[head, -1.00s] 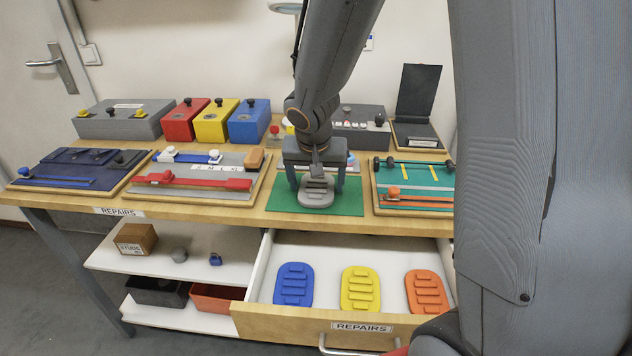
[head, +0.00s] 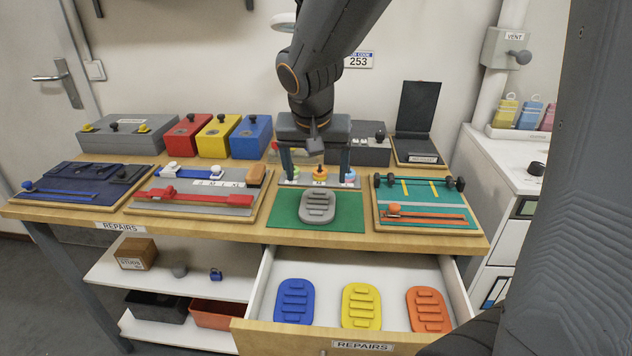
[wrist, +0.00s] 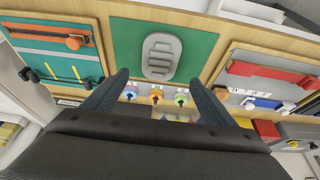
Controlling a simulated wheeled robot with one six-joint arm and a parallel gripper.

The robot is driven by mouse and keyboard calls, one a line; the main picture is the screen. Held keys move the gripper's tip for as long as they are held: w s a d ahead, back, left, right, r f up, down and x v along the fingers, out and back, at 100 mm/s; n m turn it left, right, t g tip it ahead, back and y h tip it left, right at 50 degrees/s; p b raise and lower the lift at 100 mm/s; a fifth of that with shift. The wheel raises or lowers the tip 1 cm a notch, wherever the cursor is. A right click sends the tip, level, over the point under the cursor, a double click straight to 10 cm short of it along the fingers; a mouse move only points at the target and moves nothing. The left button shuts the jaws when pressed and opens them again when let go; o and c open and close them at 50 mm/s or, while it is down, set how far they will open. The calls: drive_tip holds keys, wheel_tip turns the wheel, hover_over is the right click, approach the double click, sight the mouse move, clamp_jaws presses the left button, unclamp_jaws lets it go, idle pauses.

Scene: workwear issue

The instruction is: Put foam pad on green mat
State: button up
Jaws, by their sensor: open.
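A grey foam pad (head: 317,206) with raised ribs lies flat on the green mat (head: 284,212) on the bench top. In the wrist view the pad (wrist: 160,56) lies within the green mat (wrist: 122,40), with green showing around it. My gripper (head: 314,177) is open and empty, raised above the bench behind the pad. In the wrist view its two fingers (wrist: 160,82) stand apart, and the pad lies beyond their tips.
An open drawer (head: 262,300) below the bench front holds blue (head: 294,302), yellow (head: 361,306) and orange (head: 430,310) pads. Boards flank the mat: a grey one (head: 222,206) left, a teal one (head: 430,196) right. Boxes and an upright black panel (head: 418,108) stand behind.

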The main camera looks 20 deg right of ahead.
drive_tip(key=s+f+n+g+y, duration=0.1)
drive_tip(key=s+f+n+g, duration=0.1)
drive_tip(key=s+f, duration=0.3)
drive_tip(key=s+d+f+n+g, duration=0.1)
drive_tip(key=s+f, duration=0.3)
drive_tip(key=s, duration=0.7)
drive_tip(key=shift+f+n+g+y, duration=0.4)
drive_tip(key=shift+n, duration=0.3)
